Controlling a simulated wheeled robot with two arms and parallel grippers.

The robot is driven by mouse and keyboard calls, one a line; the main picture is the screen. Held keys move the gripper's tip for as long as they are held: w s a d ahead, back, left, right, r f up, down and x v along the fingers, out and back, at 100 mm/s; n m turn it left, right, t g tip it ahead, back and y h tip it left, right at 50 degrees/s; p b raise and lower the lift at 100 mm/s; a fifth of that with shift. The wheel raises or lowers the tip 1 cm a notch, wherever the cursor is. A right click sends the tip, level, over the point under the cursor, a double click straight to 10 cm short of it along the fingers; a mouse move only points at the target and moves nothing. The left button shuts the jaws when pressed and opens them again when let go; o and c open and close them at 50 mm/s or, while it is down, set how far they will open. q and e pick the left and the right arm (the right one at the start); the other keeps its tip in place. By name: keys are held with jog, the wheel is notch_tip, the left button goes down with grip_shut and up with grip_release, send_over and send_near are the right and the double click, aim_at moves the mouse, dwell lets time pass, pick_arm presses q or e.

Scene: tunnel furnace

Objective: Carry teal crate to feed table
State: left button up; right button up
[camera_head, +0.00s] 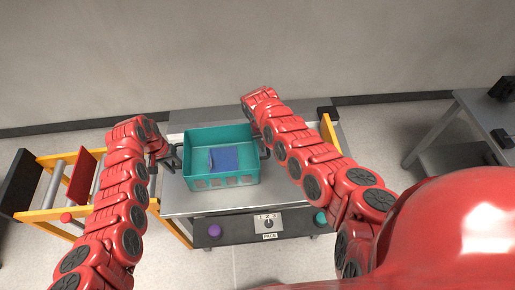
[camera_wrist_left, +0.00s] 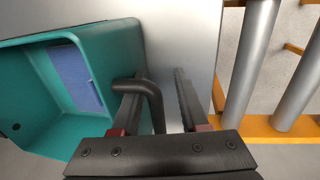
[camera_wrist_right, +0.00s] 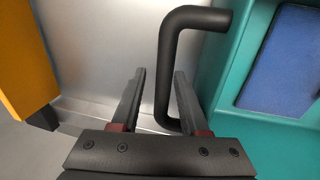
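The teal crate (camera_head: 205,180) rests upright on a grey metal-topped table (camera_head: 188,204) with a control panel on its front. A blue item (camera_head: 224,159) lies inside it. My left gripper (camera_head: 168,160) is at the crate's left side, and its open fingers (camera_wrist_left: 155,90) straddle a black handle (camera_wrist_left: 150,95). My right gripper (camera_head: 264,150) is at the right side, partly hidden by its arm. Its fingers (camera_wrist_right: 157,90) are open, with the other black handle (camera_wrist_right: 172,60) between them. Neither gripper visibly clamps its handle. Which table is the feed table I cannot tell.
A yellow-framed roller conveyor (camera_head: 60,185) with a red plate (camera_head: 80,176) stands at the left. The table's front panel (camera_head: 268,222) has a purple button (camera_head: 214,230) and a teal one (camera_head: 320,218). Another grey table (camera_head: 440,130) stands at the right, with floor between.

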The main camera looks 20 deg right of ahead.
pick_arm(q)
jog(key=shift+d, duration=0.15)
pick_arm(e)
jog(key=shift+a, duration=0.1)
pick_arm(q)
jog(key=shift+r, duration=0.1)
jog(key=shift+r, duration=0.2)
pick_arm(e)
jog(key=shift+r, duration=0.1)
pick_arm(q)
notch_tip(320, 180, up, 7)
jog(key=a, duration=0.1)
jog(key=shift+w+a, duration=0.15)
jog(key=shift+a, duration=0.25)
pick_arm(e)
notch_tip(320, 180, up, 12)
jog(key=a, duration=0.2)
jog(key=shift+w+a+f, duration=0.15)
jog(key=shift+f, duration=0.1)
pick_arm(q)
jog(key=shift+r, duration=0.1)
